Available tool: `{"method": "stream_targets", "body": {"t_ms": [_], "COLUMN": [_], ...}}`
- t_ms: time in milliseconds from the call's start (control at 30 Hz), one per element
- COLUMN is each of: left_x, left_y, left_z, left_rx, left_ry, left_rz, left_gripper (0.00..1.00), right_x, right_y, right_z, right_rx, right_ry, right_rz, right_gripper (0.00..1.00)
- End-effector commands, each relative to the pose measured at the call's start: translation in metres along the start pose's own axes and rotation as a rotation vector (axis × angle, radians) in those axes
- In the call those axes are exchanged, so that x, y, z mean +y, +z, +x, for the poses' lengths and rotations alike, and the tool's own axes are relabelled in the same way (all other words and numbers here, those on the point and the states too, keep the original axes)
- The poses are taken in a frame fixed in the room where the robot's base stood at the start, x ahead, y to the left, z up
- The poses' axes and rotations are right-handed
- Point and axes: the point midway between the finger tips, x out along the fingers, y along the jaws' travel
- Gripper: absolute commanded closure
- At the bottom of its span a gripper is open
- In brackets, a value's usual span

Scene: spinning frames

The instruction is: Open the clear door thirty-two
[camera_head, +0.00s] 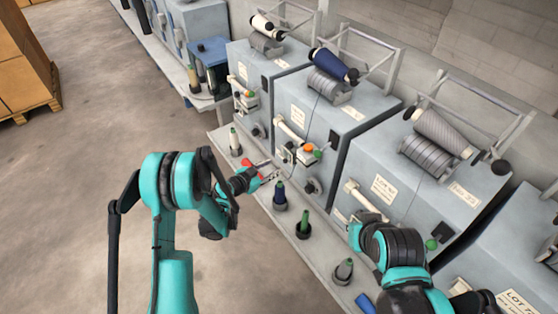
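The middle grey spinning machine (318,112) carries a dark blue yarn package on top. Its number plate is too small to read, and the right machine's plate seems to read 33. No clear door pane can be made out on its front. A pale cylinder (290,131) sits on its upper front, with an orange and a green knob (312,150) below. My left gripper (272,171) is in front of this machine's lower front, above the shelf, with its thin fingers apart and nothing visible between them.
The floor at left is clear, with cartons (22,62) beyond.

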Motion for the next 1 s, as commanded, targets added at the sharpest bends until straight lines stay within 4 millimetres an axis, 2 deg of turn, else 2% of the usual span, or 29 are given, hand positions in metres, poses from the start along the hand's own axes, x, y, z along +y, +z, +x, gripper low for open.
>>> {"method": "stream_targets", "body": {"t_ms": [433, 600, 833, 867, 1000], "left_x": [0.001, 0.001, 0.0, 0.0, 0.0], "left_y": [0.002, 0.001, 0.0, 0.0, 0.0], "left_z": [0.066, 0.076, 0.076, 0.076, 0.076], "left_rx": [0.0, 0.0, 0.0, 0.0, 0.0], "left_ry": [0.002, 0.001, 0.0, 0.0, 0.0], "left_rz": [0.002, 0.002, 0.001, 0.001, 0.001], "left_gripper": [0.63, 0.63, 0.63, 0.65, 1.0], "right_x": [0.0, 0.0, 0.0, 0.0, 0.0], "right_y": [0.013, 0.015, 0.014, 0.014, 0.014], "right_z": [0.018, 0.02, 0.02, 0.02, 0.02], "right_rx": [0.0, 0.0, 0.0, 0.0, 0.0], "right_ry": [0.0, 0.0, 0.0, 0.0, 0.0], "right_rz": [0.0, 0.0, 0.0, 0.0, 0.0], "right_gripper": [1.0, 1.0, 1.0, 1.0, 1.0]}}
